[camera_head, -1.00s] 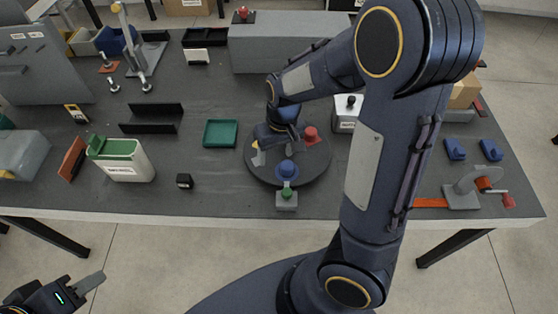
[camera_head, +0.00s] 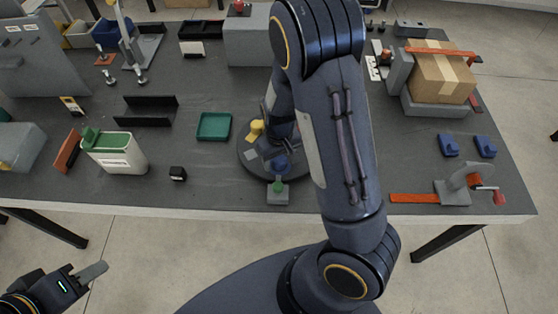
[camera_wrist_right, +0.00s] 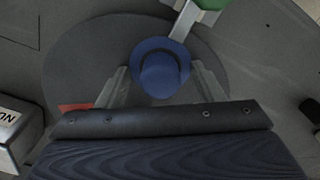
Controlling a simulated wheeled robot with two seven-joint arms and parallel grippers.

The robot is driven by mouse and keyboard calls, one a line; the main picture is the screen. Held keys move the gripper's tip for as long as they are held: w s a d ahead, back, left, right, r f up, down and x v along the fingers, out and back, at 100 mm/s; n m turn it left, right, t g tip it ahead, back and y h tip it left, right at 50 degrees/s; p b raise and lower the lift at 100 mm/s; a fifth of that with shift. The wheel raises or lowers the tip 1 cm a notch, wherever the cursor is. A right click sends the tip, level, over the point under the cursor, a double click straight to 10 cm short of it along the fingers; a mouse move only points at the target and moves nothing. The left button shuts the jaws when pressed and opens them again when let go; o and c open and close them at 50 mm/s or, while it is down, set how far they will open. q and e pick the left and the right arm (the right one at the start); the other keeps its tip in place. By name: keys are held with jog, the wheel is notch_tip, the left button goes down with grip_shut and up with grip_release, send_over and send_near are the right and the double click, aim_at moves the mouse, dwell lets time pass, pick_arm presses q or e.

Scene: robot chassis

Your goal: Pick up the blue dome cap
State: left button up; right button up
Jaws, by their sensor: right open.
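The blue dome cap (camera_head: 279,165) sits on the dark round turntable (camera_head: 248,168), near its front edge. In the right wrist view the cap (camera_wrist_right: 160,68) is a round blue dome with a brim, in front of and roughly between the two fingertips. My right gripper (camera_wrist_right: 162,84) is open, with one finger on each side of the cap; contact cannot be told. In the head view the right gripper is mostly hidden by its arm, just behind the cap. My left gripper (camera_head: 85,280) is off the table at the lower left, with a finger visible; its opening is unclear.
A grey block with a green button (camera_head: 277,190) stands at the turntable's front. A yellow piece (camera_head: 256,129) is on the turntable. A cardboard box (camera_head: 441,77) and blue parts (camera_head: 448,145) are to the right.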

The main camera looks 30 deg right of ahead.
jog(key=c, duration=1.1)
jog(key=shift+o, duration=0.2)
jog(key=shift+r, duration=0.15)
